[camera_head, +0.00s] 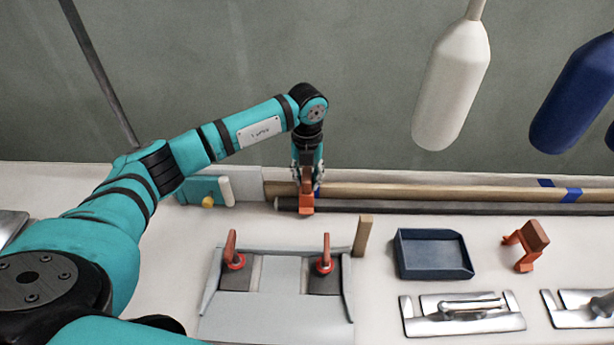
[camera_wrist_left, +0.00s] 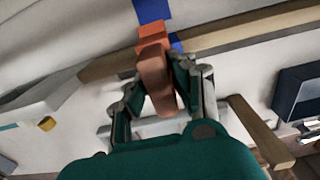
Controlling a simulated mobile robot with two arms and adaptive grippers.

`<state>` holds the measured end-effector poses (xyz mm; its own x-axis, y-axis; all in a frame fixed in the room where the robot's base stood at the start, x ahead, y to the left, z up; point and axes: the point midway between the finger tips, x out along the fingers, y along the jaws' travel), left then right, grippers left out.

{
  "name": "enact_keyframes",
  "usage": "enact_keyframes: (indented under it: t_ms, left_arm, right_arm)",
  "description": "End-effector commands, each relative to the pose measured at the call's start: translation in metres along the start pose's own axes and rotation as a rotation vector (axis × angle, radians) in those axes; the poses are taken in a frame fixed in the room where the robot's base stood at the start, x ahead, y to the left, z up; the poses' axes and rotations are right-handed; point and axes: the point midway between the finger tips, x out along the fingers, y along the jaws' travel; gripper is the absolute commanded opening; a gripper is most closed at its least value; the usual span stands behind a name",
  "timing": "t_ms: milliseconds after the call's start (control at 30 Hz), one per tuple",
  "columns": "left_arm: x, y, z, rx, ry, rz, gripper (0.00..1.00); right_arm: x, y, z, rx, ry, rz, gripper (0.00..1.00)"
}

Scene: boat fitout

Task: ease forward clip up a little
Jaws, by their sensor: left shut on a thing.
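The orange clip (camera_head: 306,204) is at the left part of the wooden pole (camera_head: 420,192) and dark rod (camera_head: 420,209). I cannot tell whether it grips either one. My left gripper (camera_head: 307,181) points down over the clip and is shut on its upper part. In the left wrist view the clip (camera_wrist_left: 155,72) sits between the two fingers (camera_wrist_left: 163,82), its brighter orange end beyond them beside blue tape (camera_wrist_left: 177,46). A second orange clip (camera_head: 527,246) stands free on the bench at the right. My right gripper is not in view.
A grey fixture (camera_head: 280,313) with two red-handled clamps stands in front, a short wooden post (camera_head: 362,236) at its right corner. A dark blue tray (camera_head: 433,254) and metal fittings (camera_head: 462,314) lie further right. White (camera_head: 451,82) and blue (camera_head: 577,95) fenders hang above.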

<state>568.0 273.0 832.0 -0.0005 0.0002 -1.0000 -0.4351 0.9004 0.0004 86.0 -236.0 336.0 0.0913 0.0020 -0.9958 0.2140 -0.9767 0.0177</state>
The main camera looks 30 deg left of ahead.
Motion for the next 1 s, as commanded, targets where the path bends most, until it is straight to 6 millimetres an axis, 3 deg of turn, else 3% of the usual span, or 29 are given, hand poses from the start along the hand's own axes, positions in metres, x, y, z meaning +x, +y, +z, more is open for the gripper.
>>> enact_keyframes:
  t_ms: [33, 67, 233, 1000]
  left_arm:
    - [-0.0003, -0.0002, 0.0001, 0.000, 0.000, -0.001, 0.00]
    - [-0.0003, -0.0002, 0.0001, 0.000, 0.000, -0.001, 0.21]
    - [-0.0004, -0.0002, 0.0001, 0.000, 0.000, -0.001, 0.00]
    - [-0.0076, -0.0004, 0.0008, 0.000, -0.002, -0.003, 0.00]
  right_arm:
    - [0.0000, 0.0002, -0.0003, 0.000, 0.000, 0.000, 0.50]
    - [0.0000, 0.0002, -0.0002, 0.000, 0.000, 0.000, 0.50]
    - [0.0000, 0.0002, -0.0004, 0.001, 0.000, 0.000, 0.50]
    - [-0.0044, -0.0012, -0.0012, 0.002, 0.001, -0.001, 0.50]
